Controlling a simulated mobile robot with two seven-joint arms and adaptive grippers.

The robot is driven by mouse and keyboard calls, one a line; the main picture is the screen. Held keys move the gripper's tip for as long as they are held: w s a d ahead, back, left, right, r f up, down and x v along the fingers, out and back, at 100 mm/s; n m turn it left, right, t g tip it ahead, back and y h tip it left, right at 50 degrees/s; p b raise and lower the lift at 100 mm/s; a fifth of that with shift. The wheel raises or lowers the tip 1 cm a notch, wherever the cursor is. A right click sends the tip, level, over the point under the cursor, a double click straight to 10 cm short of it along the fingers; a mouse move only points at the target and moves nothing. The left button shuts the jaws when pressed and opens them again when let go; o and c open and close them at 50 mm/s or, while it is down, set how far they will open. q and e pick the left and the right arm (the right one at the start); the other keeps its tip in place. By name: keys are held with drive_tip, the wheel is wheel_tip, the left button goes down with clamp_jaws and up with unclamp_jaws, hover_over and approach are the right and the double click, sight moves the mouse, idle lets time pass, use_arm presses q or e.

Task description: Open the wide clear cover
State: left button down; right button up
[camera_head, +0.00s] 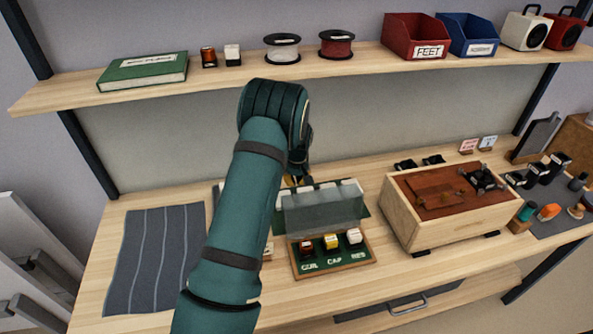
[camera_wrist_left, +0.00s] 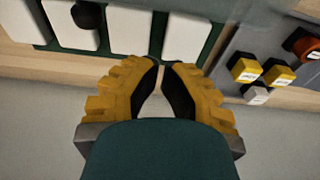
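The wide clear cover (camera_head: 322,212) is a see-through greyish panel in the middle of the bench. It looks tilted over a green board (camera_head: 364,212) with white pieces. I cannot tell its exact angle or what it rests on. My left gripper (camera_head: 297,181) is at the far left end of the cover, mostly hidden behind my arm. In the left wrist view my left gripper (camera_wrist_left: 161,64) has its yellow fingertips almost together, with no object visible between them. White panels (camera_wrist_left: 125,37) in a green frame lie just past the tips. Contact with the cover cannot be made out. My right gripper is out of view.
A labelled tray (camera_head: 333,262) with red, yellow and white blocks sits in front of the cover. A wooden box (camera_head: 440,228) stands to the right, a grey mat (camera_head: 152,262) lies left. A shelf (camera_head: 215,82) with bins and spools runs above.

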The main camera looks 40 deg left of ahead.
use_arm(q)
drive_tip(key=d, duration=0.1)
drive_tip(key=s+d, duration=0.1)
drive_tip(key=s, duration=0.1)
drive_tip(key=shift+s+d+f+p, duration=0.2)
drive_tip(key=shift+d+f+p, duration=0.1)
drive_tip(key=shift+d, duration=0.1)
drive_tip(key=shift+r, duration=0.1)
